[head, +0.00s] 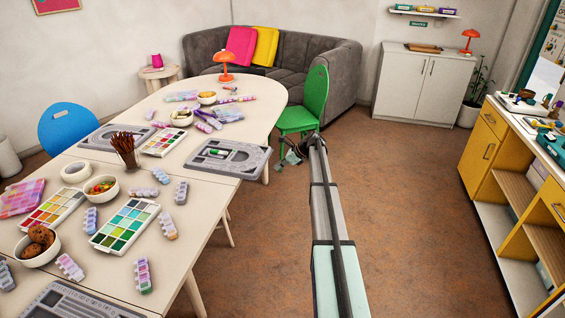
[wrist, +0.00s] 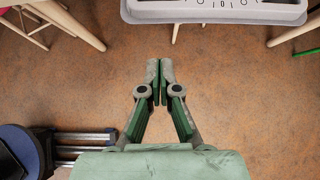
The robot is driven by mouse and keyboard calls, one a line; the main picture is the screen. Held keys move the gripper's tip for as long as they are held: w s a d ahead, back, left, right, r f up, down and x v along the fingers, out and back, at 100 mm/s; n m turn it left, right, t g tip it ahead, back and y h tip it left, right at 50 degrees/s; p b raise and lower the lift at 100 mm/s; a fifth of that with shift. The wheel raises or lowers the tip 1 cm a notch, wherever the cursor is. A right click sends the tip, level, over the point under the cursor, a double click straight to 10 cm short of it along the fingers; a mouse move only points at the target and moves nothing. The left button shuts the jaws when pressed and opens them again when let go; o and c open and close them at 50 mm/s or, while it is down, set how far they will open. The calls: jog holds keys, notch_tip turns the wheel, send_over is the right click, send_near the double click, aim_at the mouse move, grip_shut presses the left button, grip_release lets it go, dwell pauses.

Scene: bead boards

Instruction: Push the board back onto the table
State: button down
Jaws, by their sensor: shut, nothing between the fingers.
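The grey bead board (head: 240,151) lies at the right edge of the light table (head: 247,107), and its right end sticks out past the edge over the floor. A small green-and-white item lies in its middle recess. Part of a grey board also shows along the top of the wrist view (wrist: 215,12). My gripper (head: 291,160) is to the right of the board's overhanging end, apart from it, over the floor. In the wrist view my gripper (wrist: 160,66) has its fingertips together with nothing between them, with bare floor below.
A green chair (head: 315,92) stands just behind my gripper. Bead trays, bowls and a brown cup of sticks (head: 126,150) crowd the table left of the board. A yellow cabinet (head: 484,140) stands at the right. The floor between is clear.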

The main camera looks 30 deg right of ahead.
aim_at(240, 168)
jog(key=shift+w+a+f+p, duration=0.4)
jog(key=shift+w+a+f, duration=0.2)
jog(key=shift+w+a, duration=0.3)
jog(key=shift+w+a+f+p, duration=0.45)
jog(key=shift+w+a+f, duration=0.15)
jog(key=shift+w+a, duration=0.35)
jog(key=shift+w+a+f+p, duration=0.4)
jog(key=shift+w+a+f, duration=0.3)
jog(key=shift+a, duration=0.3)
jog(key=w+a, duration=0.7)
jog(key=a, duration=0.1)
jog(key=shift+w, duration=0.3)
jog(key=shift+s, duration=0.1)
